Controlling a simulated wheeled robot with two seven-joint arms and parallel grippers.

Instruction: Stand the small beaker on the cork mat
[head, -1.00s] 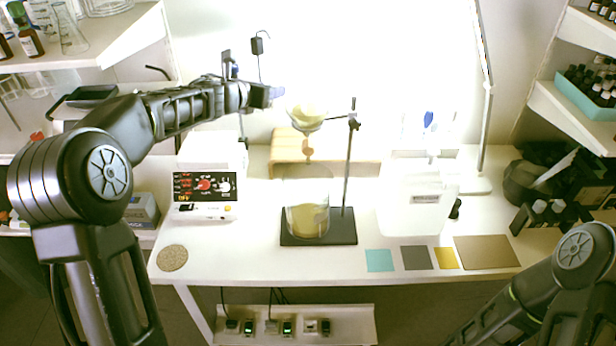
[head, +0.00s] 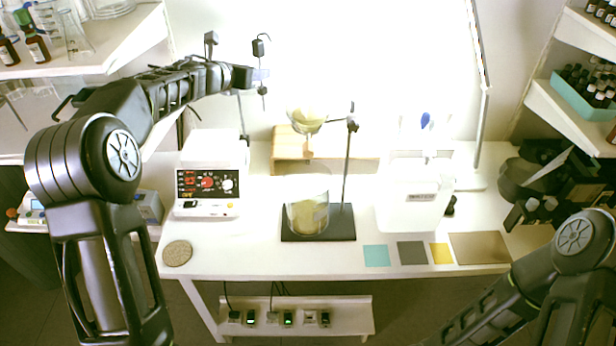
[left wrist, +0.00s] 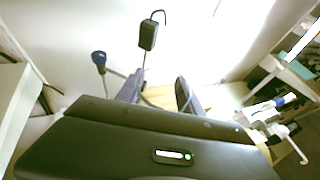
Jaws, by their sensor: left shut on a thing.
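The round speckled cork mat (head: 177,253) lies bare at the table's front left corner. My left gripper (head: 258,76) is raised high above the back of the table, up and right of the control box. It is shut on a faint, see-through bluish thing (head: 262,74), which I take to be the small beaker; its outline is hard to make out. In the left wrist view, the two dark fingers (left wrist: 158,93) show beyond the gripper body, and what they hold is barely visible. My right arm enters at the lower right, and its gripper is out of view.
A stand with a funnel (head: 306,115) rises above a large beaker (head: 307,213) on a dark base. A control box (head: 208,185) stands behind the mat. A white container (head: 410,205) and coloured squares (head: 411,252) are at right. The table around the mat is clear.

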